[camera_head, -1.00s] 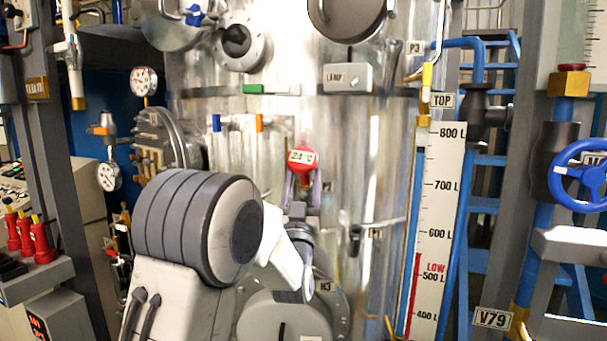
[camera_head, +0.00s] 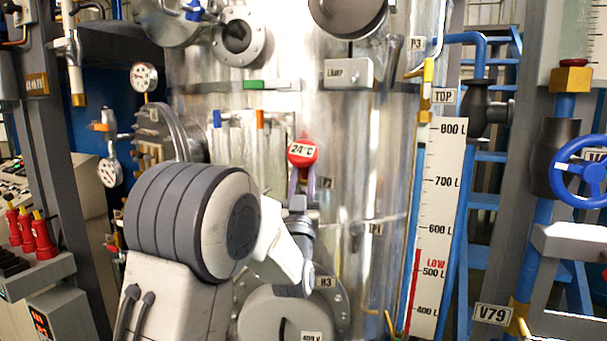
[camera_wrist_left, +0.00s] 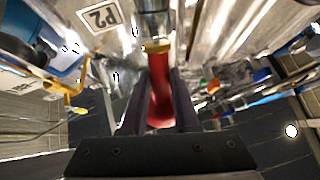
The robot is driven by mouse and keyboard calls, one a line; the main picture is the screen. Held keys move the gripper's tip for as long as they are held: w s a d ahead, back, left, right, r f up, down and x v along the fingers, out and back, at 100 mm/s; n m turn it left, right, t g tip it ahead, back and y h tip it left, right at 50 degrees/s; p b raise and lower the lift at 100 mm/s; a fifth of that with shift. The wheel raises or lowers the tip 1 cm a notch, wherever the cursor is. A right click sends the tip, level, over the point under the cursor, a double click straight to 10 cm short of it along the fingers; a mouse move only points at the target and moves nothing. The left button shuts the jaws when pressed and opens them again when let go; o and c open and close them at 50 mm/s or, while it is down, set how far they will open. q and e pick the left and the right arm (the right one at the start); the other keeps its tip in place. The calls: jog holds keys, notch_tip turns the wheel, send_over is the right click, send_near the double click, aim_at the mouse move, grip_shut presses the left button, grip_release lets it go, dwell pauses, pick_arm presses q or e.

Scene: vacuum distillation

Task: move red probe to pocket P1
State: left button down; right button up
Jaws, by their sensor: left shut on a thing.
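The red probe (camera_head: 302,153) has a round red head with a display reading 24 °C. It stands in front of the steel vessel, near the middle of the head view. My left gripper (camera_head: 301,186) is shut on it from below, partly behind my forearm. In the left wrist view the red probe body (camera_wrist_left: 160,92) lies between the two dark fingers, with a brass collar (camera_wrist_left: 155,47) beyond. The collar is close to a metal fitting beside the P2 label (camera_wrist_left: 100,16); I cannot tell whether the probe is seated there. My right gripper is not in view.
The level scale (camera_head: 440,200) and blue pipes stand to the right, with a blue handwheel (camera_head: 584,172) beyond. A round flanged cover (camera_head: 285,312) is below. Gauges (camera_head: 144,77) are at left.

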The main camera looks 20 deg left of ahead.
aim_at(301, 166)
pick_arm(q)
jog(key=shift+s+d+r, duration=0.2)
jog(key=shift+s+r, duration=0.45)
jog(key=shift+r, duration=0.15)
jog(key=shift+s+d+r, duration=0.15)
jog(key=shift+s+r, duration=0.5)
jog(key=shift+r, duration=0.15)
jog(key=shift+r, duration=0.1)
jog(key=shift+s+d+r+p, duration=0.2)
jog(key=shift+s+r+p, duration=0.05)
jog(key=shift+s+r, duration=0.6)
jog(key=shift+s+d+r+p, duration=0.15)
jog(key=shift+s+r+p, duration=0.1)
jog(key=shift+s+r, duration=0.6)
jog(key=shift+w+r, duration=0.1)
jog(key=shift+w, duration=0.05)
jog(key=s+d+f+b, duration=0.1)
jog(key=s+b, duration=0.3)
jog(key=s, duration=0.2)
jog(key=shift+s+d+f+b, duration=0.2)
jog(key=shift+d+f+b, duration=0.05)
jog(key=shift+b, duration=0.05)
dwell(0.5)
